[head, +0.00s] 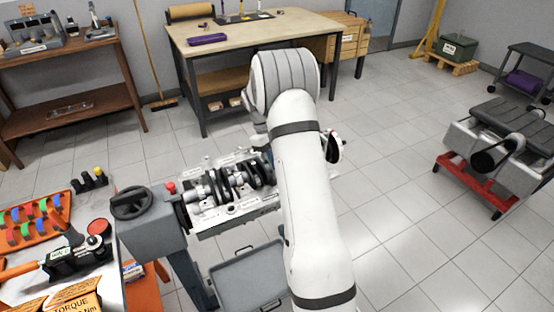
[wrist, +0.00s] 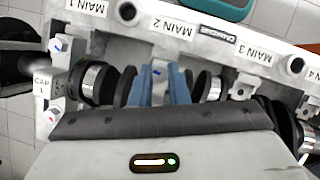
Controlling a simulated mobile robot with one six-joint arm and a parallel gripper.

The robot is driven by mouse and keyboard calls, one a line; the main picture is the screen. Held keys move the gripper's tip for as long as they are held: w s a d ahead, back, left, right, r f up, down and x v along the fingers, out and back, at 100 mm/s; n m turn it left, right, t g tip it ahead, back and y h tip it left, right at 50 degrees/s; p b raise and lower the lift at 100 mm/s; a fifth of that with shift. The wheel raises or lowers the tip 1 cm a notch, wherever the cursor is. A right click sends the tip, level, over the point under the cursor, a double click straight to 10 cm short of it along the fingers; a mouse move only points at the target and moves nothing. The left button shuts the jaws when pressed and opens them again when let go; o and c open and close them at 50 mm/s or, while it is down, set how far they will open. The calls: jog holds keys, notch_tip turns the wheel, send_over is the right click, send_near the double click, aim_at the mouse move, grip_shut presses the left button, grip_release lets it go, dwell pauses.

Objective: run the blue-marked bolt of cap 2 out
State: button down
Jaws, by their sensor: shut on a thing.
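The crankshaft (head: 230,182) lies in the engine block (head: 240,210), which is held on a stand beside the bench. In the wrist view my gripper (wrist: 161,88) has its two blue fingers shut around the blue-marked bolt (wrist: 160,73) of cap 2, by the MAIN 2 label. The fingers and gripper body hide most of cap 2 (wrist: 159,92). Cap 1 (wrist: 43,86) sits to the left in the wrist view, with a blue-marked bolt (wrist: 57,46) on it. In the head view my arm hides my gripper.
A bench (head: 108,262) at left holds an orange tray (head: 35,222) of coloured pieces and tools. The stand's grey head with a handwheel (head: 131,203) is close left of the block. A grey tray (head: 250,275) is below. The floor at right is clear up to a red-framed stand (head: 470,185).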

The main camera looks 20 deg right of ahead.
jog(key=c, duration=1.6)
grip_release()
jog(key=shift+w+f, duration=0.1)
jog(key=shift+f, duration=0.05)
jog(key=shift+c, duration=0.2)
jog(key=shift+r, duration=0.2)
jog(key=v, duration=0.7)
jog(key=shift+r+b, duration=0.2)
jog(key=shift+b, duration=0.15)
jog(key=shift+w, duration=0.1)
